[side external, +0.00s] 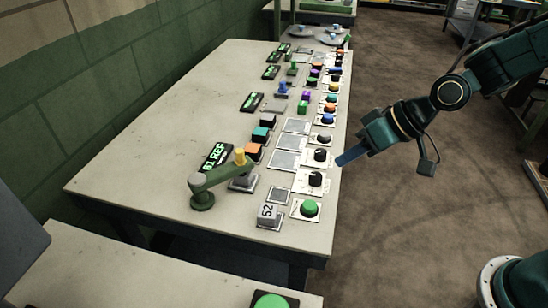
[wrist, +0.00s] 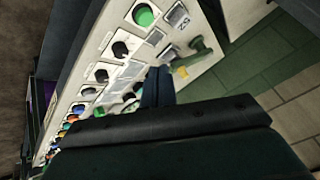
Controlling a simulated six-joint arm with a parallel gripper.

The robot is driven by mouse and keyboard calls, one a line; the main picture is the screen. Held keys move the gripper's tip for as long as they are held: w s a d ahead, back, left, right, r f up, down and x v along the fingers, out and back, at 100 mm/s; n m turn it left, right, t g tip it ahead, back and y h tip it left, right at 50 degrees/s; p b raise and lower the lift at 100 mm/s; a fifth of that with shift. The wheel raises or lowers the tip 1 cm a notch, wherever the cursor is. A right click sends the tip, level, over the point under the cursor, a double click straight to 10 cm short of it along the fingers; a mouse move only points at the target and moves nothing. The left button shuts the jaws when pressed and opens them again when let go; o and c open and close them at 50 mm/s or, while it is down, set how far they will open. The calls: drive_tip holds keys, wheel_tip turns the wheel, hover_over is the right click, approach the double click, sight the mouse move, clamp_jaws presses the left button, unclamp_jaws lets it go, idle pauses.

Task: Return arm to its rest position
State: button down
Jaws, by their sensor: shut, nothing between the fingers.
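My gripper (side external: 343,160) is at the right edge of the long table (side external: 150,130) in the side view, at about the height of the black knobs. Its blue fingers are together with nothing between them. The closed fingers also show in the wrist view (wrist: 157,84), with the control panels behind them. My dark teal arm reaches in from the upper right of the side view. Whether the fingertips touch the table edge or a panel cannot be told.
The table holds black knobs (side external: 316,179), a green button (side external: 309,208), a block marked 52 (side external: 267,213), a green lever arm with a yellow tip (side external: 239,156) and several coloured buttons. A green wall stands left. Open floor (side external: 400,220) lies to the right.

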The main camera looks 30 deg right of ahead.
drive_tip(key=s+d+r+m+h, duration=0.1)
drive_tip(key=s+d+r+h, duration=0.1)
drive_tip(key=s+d+r, duration=0.3)
drive_tip(key=s+d+r+m+h, duration=0.1)
drive_tip(key=s+d+r+h, duration=0.2)
drive_tip(key=s, duration=1)
drive_tip(key=d+r, duration=0.3)
drive_tip(key=d, duration=0.2)
drive_tip(key=shift+s+d, duration=0.15)
drive_tip(key=shift+d, duration=0.1)
